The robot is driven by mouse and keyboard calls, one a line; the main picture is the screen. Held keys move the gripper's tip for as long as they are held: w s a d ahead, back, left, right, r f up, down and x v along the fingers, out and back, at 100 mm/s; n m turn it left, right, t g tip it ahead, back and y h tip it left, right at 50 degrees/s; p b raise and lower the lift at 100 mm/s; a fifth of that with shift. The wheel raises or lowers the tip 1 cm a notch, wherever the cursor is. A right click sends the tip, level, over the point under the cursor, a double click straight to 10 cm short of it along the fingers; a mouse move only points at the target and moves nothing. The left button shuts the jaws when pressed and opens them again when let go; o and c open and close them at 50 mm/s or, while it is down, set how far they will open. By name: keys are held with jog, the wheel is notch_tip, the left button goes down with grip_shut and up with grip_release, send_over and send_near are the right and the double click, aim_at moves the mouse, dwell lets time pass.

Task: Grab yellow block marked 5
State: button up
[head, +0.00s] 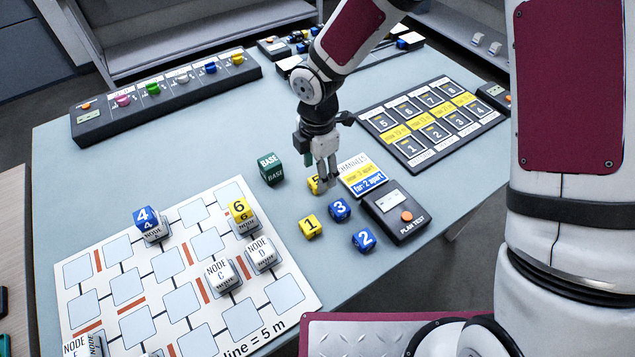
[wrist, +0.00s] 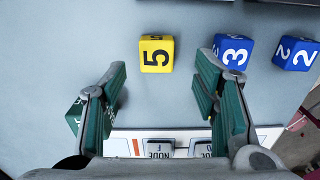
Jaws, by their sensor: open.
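The yellow block marked 5 (head: 314,186) stands on the table, partly hidden behind my gripper in the head view. In the wrist view the yellow block marked 5 (wrist: 156,54) shows whole, with its 5 turned sideways. My gripper (head: 325,180) is open and empty over the table near this block. In the wrist view the green fingers of my gripper (wrist: 160,80) are spread wide. The block lies beyond the fingertips, roughly centred between them, with no visible contact.
The blue block 3 (head: 340,210) is close by, with yellow block 1 (head: 311,227) and blue block 2 (head: 364,240) nearby. The green BASE block (head: 270,168) stands to the left. The plan test box (head: 395,213) is at the right. A white node board (head: 140,327) lies front left.

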jog(key=f, duration=0.4)
jog(key=shift+w+f, duration=0.2)
jog(key=c, duration=1.1)
jog(key=shift+r, duration=0.1)
